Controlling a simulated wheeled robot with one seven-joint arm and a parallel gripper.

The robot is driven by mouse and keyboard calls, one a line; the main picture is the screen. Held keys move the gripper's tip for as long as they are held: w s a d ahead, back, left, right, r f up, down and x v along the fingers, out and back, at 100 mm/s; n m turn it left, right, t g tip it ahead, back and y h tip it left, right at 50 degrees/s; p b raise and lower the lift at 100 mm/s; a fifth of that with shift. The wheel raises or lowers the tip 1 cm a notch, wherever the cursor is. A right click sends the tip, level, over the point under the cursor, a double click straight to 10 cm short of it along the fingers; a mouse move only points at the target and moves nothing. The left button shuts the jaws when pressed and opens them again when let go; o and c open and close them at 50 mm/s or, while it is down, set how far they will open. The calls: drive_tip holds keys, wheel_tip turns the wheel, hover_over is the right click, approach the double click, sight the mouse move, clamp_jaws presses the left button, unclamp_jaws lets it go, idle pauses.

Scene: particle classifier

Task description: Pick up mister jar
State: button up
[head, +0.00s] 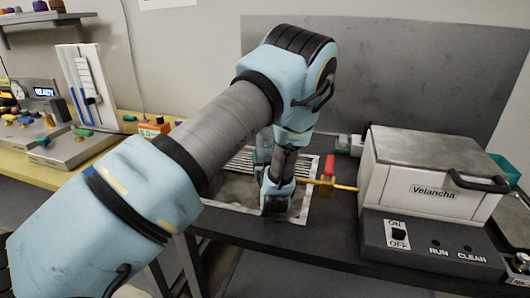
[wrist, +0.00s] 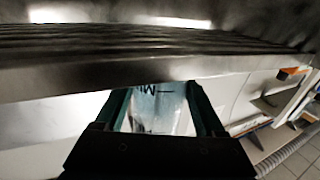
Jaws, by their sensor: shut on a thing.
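The mister jar (wrist: 158,112) is a clear, pale container with dark lettering, partly readable as "MI", in the wrist view. My gripper (wrist: 157,100) is shut on it, with one dark green finger on each side. The gripper's body hides the near end of the jar.
A metal slatted edge (wrist: 200,62) runs close across the wrist view. In the head view, a yellow pipe with a red handle (head: 329,167) sits right of my wrist, beside the white Velancha machine (head: 435,185). A panel with levers (head: 85,95) stands left.

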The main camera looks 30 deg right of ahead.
drive_tip(key=c, duration=0.9)
clamp_jaws()
drive_tip(key=shift+r, duration=0.25)
